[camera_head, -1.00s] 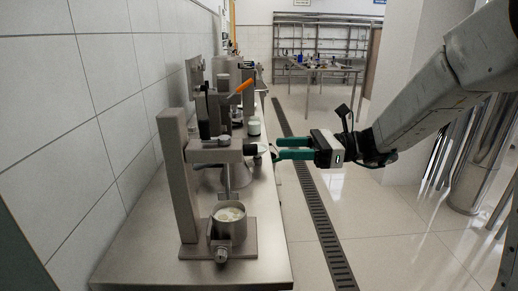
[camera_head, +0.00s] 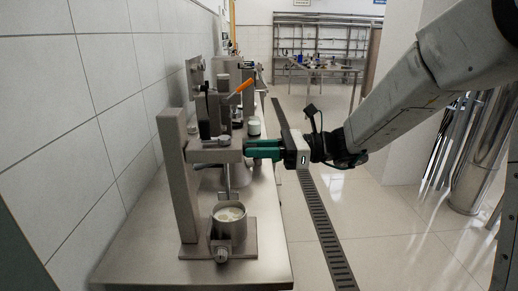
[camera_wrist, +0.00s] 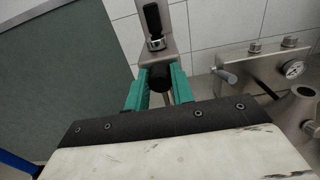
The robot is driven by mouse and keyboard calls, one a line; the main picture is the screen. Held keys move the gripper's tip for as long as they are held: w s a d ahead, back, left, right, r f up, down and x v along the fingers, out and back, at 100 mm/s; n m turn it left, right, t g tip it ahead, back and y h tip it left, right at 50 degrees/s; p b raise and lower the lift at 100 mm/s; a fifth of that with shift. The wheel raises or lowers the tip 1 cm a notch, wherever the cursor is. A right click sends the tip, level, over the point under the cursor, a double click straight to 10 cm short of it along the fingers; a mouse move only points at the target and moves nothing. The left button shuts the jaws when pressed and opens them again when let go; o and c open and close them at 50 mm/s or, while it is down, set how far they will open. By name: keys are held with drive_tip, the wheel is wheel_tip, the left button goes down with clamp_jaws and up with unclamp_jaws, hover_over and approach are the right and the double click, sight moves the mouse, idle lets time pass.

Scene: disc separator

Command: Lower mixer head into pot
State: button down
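The mixer stand has a steel column (camera_head: 178,175) and a horizontal mixer head (camera_head: 212,153) with a short shaft (camera_head: 227,182) hanging above the pot. The pot (camera_head: 230,228) is a small steel cup with white contents on the stand's base. The shaft's lower end is above the pot's rim. My gripper (camera_head: 256,150) is at the right end of the head. In the wrist view its green fingers (camera_wrist: 159,90) flank a dark round knob (camera_wrist: 160,76), with little or no gap showing. I cannot tell whether they press on it.
The stand is on a steel bench (camera_head: 140,255) along a tiled wall. An orange-handled lever (camera_head: 239,89) rises behind the head, and a white-bodied jar (camera_head: 254,126) stands farther back. A floor drain grate (camera_head: 318,215) runs along the open floor at right.

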wheel_tip(320, 180, down, 11)
drive_tip(key=shift+r, duration=0.2)
drive_tip(key=c, duration=1.2)
unclamp_jaws()
drive_tip(key=shift+f, duration=0.1)
drive_tip(key=d, duration=0.8)
drive_tip(key=shift+s, duration=0.15)
